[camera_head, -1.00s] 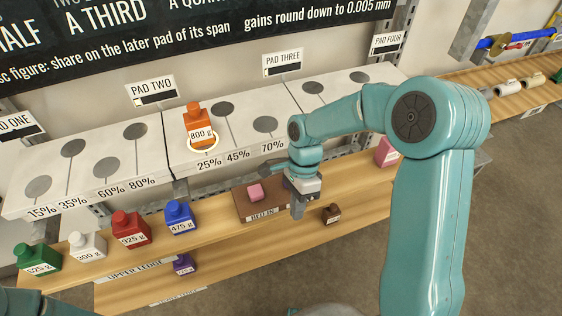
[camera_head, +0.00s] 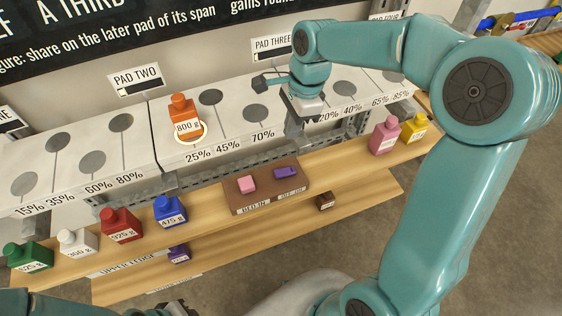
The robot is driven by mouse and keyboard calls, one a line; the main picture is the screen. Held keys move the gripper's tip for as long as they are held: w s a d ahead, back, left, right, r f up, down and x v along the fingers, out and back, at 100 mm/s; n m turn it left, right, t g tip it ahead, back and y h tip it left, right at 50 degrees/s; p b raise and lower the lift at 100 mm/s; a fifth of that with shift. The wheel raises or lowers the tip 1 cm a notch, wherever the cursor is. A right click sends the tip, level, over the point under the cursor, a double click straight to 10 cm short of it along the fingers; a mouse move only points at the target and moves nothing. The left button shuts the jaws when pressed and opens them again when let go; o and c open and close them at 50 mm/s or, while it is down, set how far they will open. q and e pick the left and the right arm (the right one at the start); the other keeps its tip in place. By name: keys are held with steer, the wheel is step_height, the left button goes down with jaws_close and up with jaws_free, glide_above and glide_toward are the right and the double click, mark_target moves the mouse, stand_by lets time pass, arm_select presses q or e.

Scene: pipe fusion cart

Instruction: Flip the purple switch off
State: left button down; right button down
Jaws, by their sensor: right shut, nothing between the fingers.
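The purple switch (camera_head: 287,172) is a small block on the right half of a brown panel (camera_head: 265,197) on the upper wooden ledge. A pink block (camera_head: 246,184) sits left of it on the same panel. Both have small labels in front; the purple one's label is too small to read surely. My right gripper (camera_head: 302,120) is shut and empty, pointing down at the front edge of the grey pads, above and behind the switch and apart from it. A dark part at the bottom edge may be my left gripper (camera_head: 175,308); its jaws are not clear.
An orange 800 g bottle (camera_head: 186,118) stands on pad two-three's slab. Green, white, red and blue bottles line the ledge at left; pink (camera_head: 384,137) and yellow (camera_head: 413,129) ones at right.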

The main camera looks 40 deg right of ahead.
mark_target(281, 173)
steer(key=f, duration=0.4)
steer(key=a+f, duration=0.1)
steer(key=f, duration=0.4)
steer(key=a+f, duration=0.1)
steer(key=f, duration=0.3)
steer(key=shift+w+a+f+p, duration=0.2)
steer(key=shift+w+f+p, duration=0.05)
steer(key=shift+p, duration=0.15)
steer(key=b, duration=0.1)
steer(key=f+h+b, duration=0.1)
steer(key=shift+w+a+f+b, duration=0.1)
steer(key=shift+a+f+b, duration=0.2)
steer(key=shift+b, duration=0.1)
steer(key=shift+s+r+p, duration=0.2)
steer(key=shift+r+p, duration=0.2)
steer(key=shift+d, duration=0.15)
